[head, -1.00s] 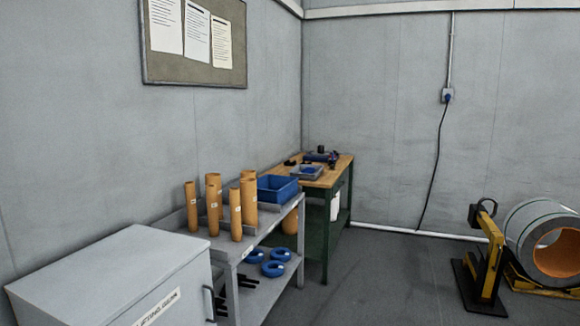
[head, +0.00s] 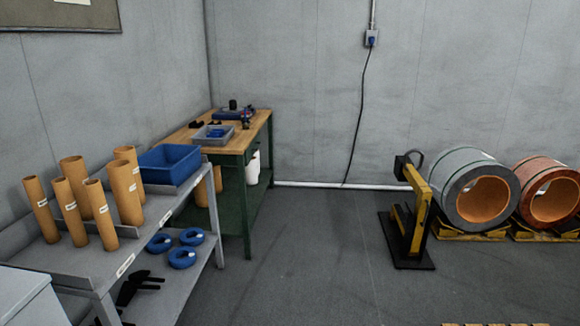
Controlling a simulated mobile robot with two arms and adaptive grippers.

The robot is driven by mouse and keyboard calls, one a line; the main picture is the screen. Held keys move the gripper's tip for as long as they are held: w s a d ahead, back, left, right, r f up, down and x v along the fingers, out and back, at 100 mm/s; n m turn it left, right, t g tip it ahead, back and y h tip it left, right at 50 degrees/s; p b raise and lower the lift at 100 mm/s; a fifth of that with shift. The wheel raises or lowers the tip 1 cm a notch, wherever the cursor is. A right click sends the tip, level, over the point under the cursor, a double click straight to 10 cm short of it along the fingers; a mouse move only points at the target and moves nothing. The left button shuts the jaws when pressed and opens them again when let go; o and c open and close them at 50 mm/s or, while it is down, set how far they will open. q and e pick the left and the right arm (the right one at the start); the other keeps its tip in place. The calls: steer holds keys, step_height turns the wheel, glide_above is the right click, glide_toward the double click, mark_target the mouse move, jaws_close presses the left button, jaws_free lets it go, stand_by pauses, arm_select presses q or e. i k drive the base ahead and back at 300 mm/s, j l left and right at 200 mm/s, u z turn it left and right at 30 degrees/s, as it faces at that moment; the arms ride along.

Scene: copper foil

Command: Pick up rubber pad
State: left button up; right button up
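I cannot make out a rubber pad for certain in the head view. Small dark items (head: 196,124) lie on the wooden top of the green workbench (head: 178,137) at the back, too small to identify. Black items (head: 138,286) lie on the lower shelf of the grey rack at the front left, and I cannot tell what they are.
The grey rack (head: 104,277) holds cardboard tubes (head: 83,198), a blue bin (head: 170,165) and blue rings (head: 182,257). A grey coil (head: 462,178), a copper-coloured coil (head: 529,175) and a yellow-black stand (head: 418,220) are at the right. The middle floor (head: 310,250) is clear.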

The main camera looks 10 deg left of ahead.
mark_target(193, 124)
steer(key=i, duration=2.5)
steer(key=i+z, duration=0.1)
steer(key=i, duration=2.45)
steer(key=i+u, duration=0.2)
steer(key=i, duration=0.35)
steer(key=i+u, duration=0.2)
steer(key=i, duration=0.35)
steer(key=i+l+u, duration=0.2)
steer(key=i, duration=0.3)
steer(key=i+l+u, duration=0.25)
steer(key=i, duration=0.3)
